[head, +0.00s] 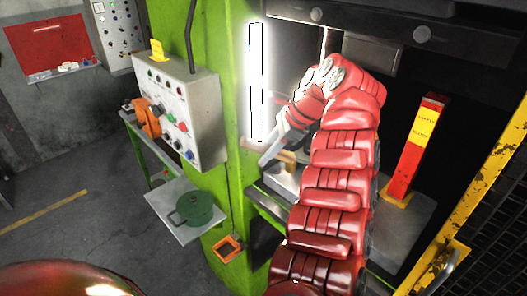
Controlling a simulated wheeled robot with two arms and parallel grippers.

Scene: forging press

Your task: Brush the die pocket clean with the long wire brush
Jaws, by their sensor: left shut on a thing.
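My left gripper (268,156) is at the end of the red arm that bends over at the press opening. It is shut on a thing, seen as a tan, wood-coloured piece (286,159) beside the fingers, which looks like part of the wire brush. Its bristles cannot be made out. Below it is the grey press bed (408,215). The die pocket is hidden behind my arm and gripper, so I cannot tell whether the brush touches it. My right gripper is not in view.
A bright light bar (256,82) stands on the green press column (215,50), close left of the gripper. A red and yellow post (417,150) stands on the right. A control box (180,110) and a shelf with a green lidded pot (194,209) are left.

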